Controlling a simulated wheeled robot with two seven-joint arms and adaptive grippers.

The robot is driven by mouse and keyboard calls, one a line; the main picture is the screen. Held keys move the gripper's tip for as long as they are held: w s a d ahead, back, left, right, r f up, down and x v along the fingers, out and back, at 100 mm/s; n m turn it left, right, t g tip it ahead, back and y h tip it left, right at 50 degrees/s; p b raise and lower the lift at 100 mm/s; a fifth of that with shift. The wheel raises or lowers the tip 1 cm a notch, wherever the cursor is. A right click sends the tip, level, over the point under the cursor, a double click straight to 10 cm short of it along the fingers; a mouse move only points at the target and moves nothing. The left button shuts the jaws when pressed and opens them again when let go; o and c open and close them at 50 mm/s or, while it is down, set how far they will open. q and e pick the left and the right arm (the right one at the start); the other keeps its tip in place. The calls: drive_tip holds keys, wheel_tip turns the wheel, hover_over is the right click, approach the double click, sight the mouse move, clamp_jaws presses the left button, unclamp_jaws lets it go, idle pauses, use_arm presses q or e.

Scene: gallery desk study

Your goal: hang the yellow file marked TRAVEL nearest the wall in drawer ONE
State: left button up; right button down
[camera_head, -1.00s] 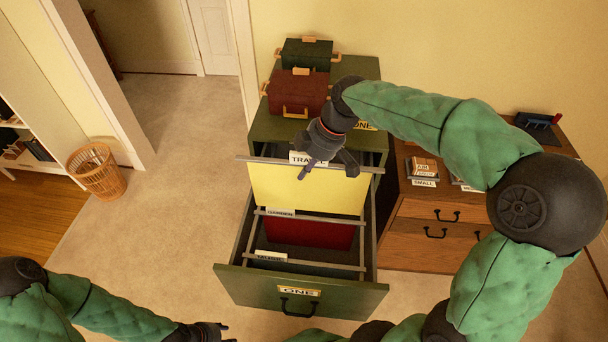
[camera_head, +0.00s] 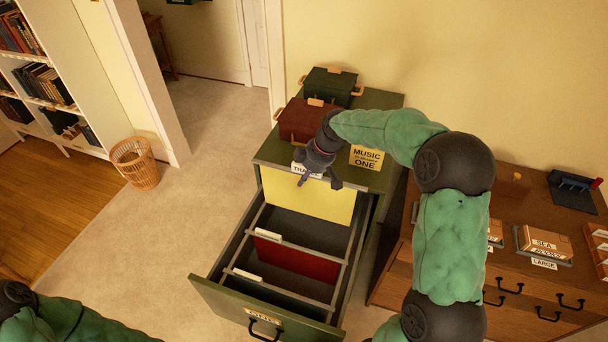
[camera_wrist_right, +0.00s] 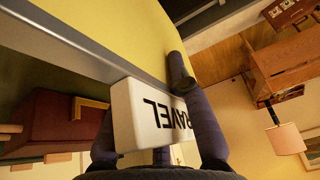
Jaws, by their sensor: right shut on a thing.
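The yellow file (camera_head: 308,201) hangs upright at the cabinet end of open drawer ONE (camera_head: 232,302), behind the other files. My right gripper (camera_head: 318,175) is at its top edge, shut on its white tab. In the right wrist view the tab (camera_wrist_right: 150,116) sits between my fingers, its lettering upside down and partly covered, reading "RAVEL". The yellow sheet and its grey top bar also show there. I cannot tell whether the bar rests on the drawer's side rails. My left gripper is out of view; only my left arm shows at lower left.
A red file (camera_head: 296,258) and darker files hang nearer the drawer front. A red box (camera_head: 300,121), a green box (camera_head: 331,86) and a yellow MUSIC sign (camera_head: 366,158) stand on the cabinet. A wooden chest (camera_head: 510,270) is at right, a wicker basket (camera_head: 137,166) at left.

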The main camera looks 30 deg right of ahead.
sight(318, 203)
drive_tip(key=shift+f+b, duration=3.4)
drive_tip(key=shift+f, duration=2.95)
wheel_tip(318, 203, down, 9)
drive_tip(key=b, duration=0.7)
drive_tip(key=c, duration=1.1)
unclamp_jaws()
drive_tip(key=shift+o, duration=0.2)
drive_tip(key=shift+f, duration=0.1)
drive_tip(key=v, duration=1.2)
drive_tip(key=shift+d, duration=0.1)
